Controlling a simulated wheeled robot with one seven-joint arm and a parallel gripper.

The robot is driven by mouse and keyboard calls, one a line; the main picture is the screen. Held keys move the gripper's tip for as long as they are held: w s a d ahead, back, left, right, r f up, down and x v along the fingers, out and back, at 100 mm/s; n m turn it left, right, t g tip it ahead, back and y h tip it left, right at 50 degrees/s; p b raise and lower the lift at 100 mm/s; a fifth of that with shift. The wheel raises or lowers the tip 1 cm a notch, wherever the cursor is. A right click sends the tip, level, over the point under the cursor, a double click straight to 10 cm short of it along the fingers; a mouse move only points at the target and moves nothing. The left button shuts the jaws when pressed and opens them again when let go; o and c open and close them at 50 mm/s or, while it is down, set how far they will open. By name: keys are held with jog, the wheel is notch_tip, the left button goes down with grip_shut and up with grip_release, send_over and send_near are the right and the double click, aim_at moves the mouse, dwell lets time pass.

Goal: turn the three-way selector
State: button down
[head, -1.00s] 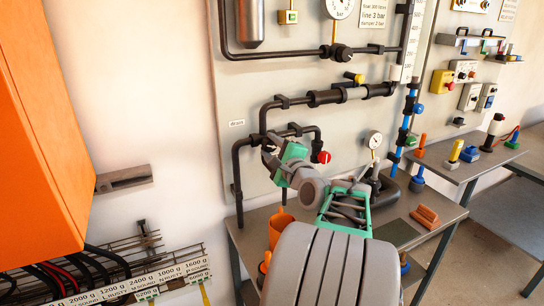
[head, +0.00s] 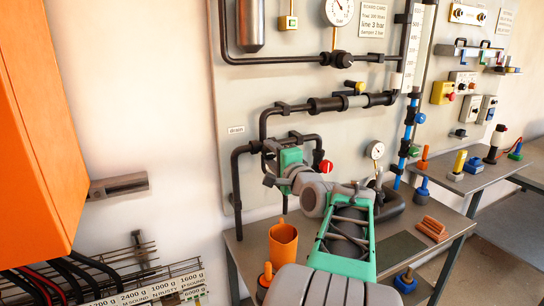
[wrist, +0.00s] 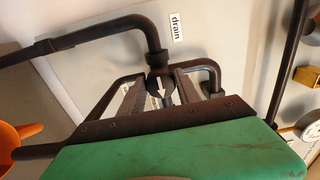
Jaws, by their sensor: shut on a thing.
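The three-way selector (wrist: 158,83) is a dark fitting at a pipe junction by the small "drain" label (wrist: 175,27). A pale arrow-shaped mark shows on its front. My gripper (wrist: 163,90) is shut on the selector, with one grey finger on each side of it in the wrist view. In the head view my gripper (head: 269,158) is at the dark pipes low on the wall panel. Its green body hides most of the selector there.
Black pipes (head: 263,120) surround my gripper. A red knob (head: 326,166) is close on its right and a pressure gauge (head: 376,150) stands farther right. Below are an orange cup (head: 283,246) and a grey bench (head: 400,232). An orange cabinet (head: 35,130) fills the left.

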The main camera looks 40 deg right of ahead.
jog(key=c, duration=0.9)
grip_release()
jog(key=b+v, duration=0.1)
jog(key=v, duration=0.7)
jog(key=shift+w, duration=0.1)
